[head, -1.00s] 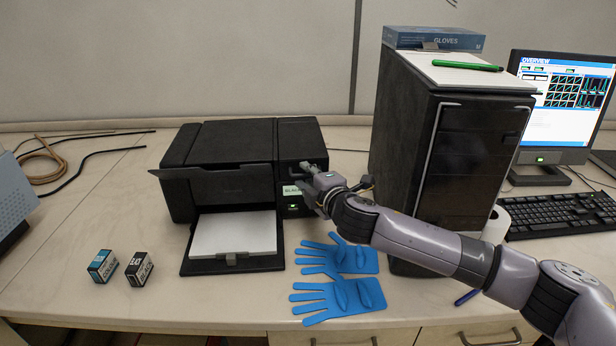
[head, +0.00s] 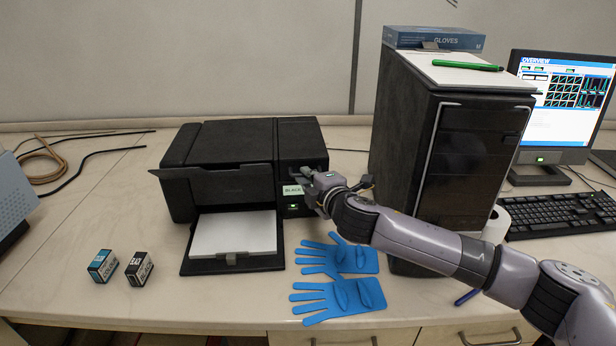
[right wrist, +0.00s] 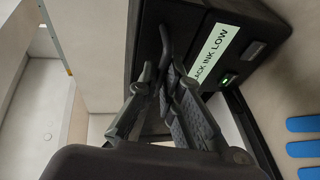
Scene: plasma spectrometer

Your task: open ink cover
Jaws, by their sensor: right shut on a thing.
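The black printer (head: 222,142) stands on the bench, with its front tray (head: 232,232) out and white paper on it. Its ink cover (head: 301,144) is the narrow section at the right, with a label reading "BLACK INK LOW" (right wrist: 212,52) on the front. The cover looks closed. My right gripper (head: 314,180) is at the front of this section, beside the label. In the right wrist view its fingers (right wrist: 165,80) are close together on a dark handle-like part of the cover (right wrist: 166,42); the exact contact is partly hidden. My left gripper is not in view.
Two small ink boxes (head: 103,266) (head: 139,268) stand at the left front. Blue gloves (head: 340,296) lie below my right arm. A black computer tower (head: 470,150) stands close on the right, with a monitor (head: 565,105) and keyboard (head: 565,214) beyond it.

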